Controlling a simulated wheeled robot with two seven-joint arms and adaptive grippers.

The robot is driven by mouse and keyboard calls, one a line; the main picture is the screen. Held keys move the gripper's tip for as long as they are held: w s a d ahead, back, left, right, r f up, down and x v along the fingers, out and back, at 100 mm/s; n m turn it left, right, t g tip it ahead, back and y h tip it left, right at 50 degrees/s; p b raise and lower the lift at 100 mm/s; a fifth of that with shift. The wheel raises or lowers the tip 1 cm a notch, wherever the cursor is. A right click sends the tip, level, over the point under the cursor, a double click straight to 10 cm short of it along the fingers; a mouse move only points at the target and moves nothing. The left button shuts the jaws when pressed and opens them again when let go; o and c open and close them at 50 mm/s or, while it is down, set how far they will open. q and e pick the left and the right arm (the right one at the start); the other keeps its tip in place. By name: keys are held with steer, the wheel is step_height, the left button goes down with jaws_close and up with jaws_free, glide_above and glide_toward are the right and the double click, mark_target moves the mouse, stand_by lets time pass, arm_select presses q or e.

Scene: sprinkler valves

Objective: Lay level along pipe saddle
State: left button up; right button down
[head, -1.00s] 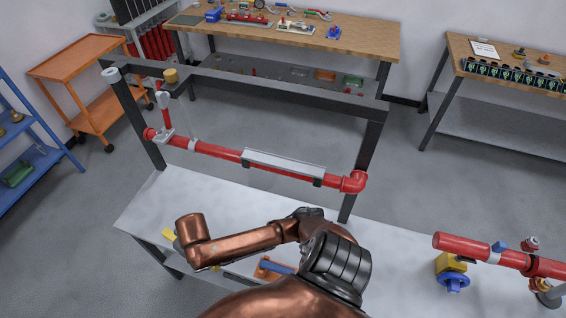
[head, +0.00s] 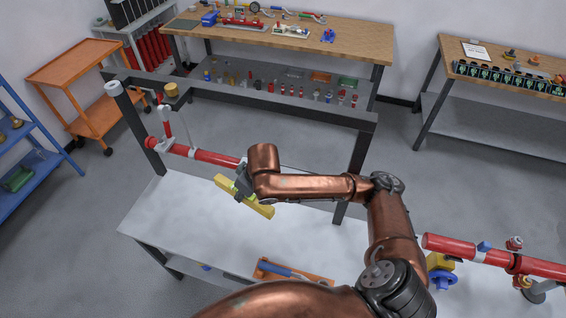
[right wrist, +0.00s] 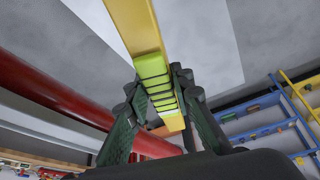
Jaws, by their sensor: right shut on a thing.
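My right gripper (head: 241,188) is shut on the yellow level (head: 258,209), holding it above the bench, in front of the red pipe (head: 215,157). In the right wrist view the level (right wrist: 138,28) runs between the fingers (right wrist: 160,97), its green-yellow vial part near the grip. In the head view my arm hides most of the saddle. My left gripper is out of view.
A black frame (head: 250,103) stands around the pipe. An orange tray with a blue-handled tool (head: 285,272) lies at the bench's front. Another red pipe with valves (head: 470,248) is at right. The white bench top (head: 180,215) is clear at left.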

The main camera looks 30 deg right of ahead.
step_height(320, 180, up, 21)
steer(key=s+n+y+p, duration=0.1)
steer(key=s+n+p, duration=0.2)
steer(key=p, duration=0.2)
steer(key=shift+g, duration=0.4)
steer(key=d+f, duration=0.2)
steer(key=d, duration=0.2)
steer(key=w+d+f+p, duration=0.1)
steer(key=d+f, duration=0.2)
steer(key=d, duration=0.1)
steer(key=w+d+f+p, duration=0.1)
steer(key=d+f, duration=0.1)
steer(key=d, duration=0.1)
steer(key=shift+w+d+f, duration=0.1)
steer(key=shift+d+f, duration=0.3)
steer(key=shift+d+f+p, duration=0.3)
steer(key=shift+d+f, duration=0.3)
steer(key=shift+f, duration=0.05)
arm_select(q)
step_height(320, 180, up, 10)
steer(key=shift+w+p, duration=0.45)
arm_select(e)
steer(key=shift+w+d+f+n, duration=0.1)
steer(key=shift+f+n, duration=0.2)
steer(key=shift+f, duration=1.4)
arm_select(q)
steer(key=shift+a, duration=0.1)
arm_select(e)
steer(key=shift+f, duration=0.1)
